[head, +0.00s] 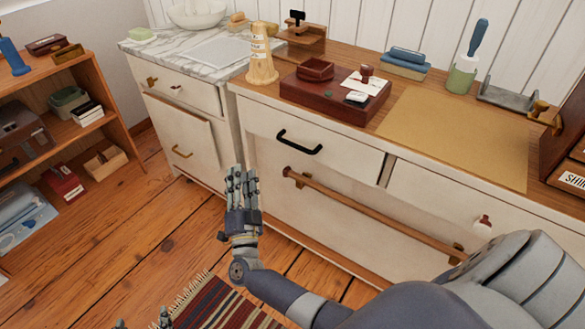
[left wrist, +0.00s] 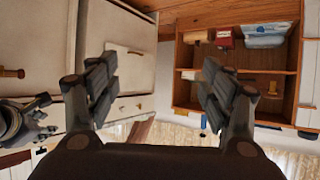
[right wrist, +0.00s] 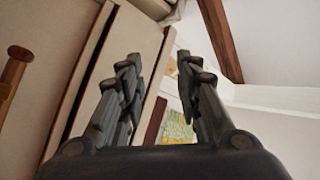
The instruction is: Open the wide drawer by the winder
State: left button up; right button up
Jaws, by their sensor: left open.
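A wide pale drawer front (head: 335,155) with a black bow handle (head: 299,142) is closed in the wooden-topped cabinet. I cannot tell for certain which thing is the winder. My right gripper (head: 242,172) is in front of the cabinet, left of and below the black handle, apart from it. Its fingers are spread and empty in the right wrist view (right wrist: 160,85). My left gripper (head: 143,321) shows only its fingertips at the bottom edge; the left wrist view (left wrist: 158,85) shows it open and empty.
A wooden rail (head: 365,210) runs across the cabinet front below the drawers. A marble-topped cabinet (head: 180,105) stands to the left. A wooden shelf unit (head: 105,100) is at far left. A striped rug (head: 215,305) lies on the floor. The worktop holds a dark red box (head: 315,95).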

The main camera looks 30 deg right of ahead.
aim_at(294, 144)
jog(key=s+d+r+m+g+h+b, duration=0.1)
jog(key=s+d+m+g+h+b, duration=0.2)
jog(key=m+g+b, duration=0.4)
jog(key=s+d+r+m+g+h+b, duration=0.1)
jog(key=d+m+g+h+b, duration=0.35)
jog(key=m, duration=0.55)
jog(key=shift+h, duration=0.65)
jog(key=x, duration=1)
pick_arm(q)
notch_tip(294, 144, up, 24)
jog(key=s+d+t+h, duration=0.1)
jog(key=t+h, duration=0.2)
jog(key=t, duration=0.7)
jog(key=shift+s+d+r, duration=0.15)
jog(key=shift+s+d, duration=0.05)
jog(key=shift+s, duration=0.2)
pick_arm(e)
jog(key=shift+a, duration=0.1)
grip_shut()
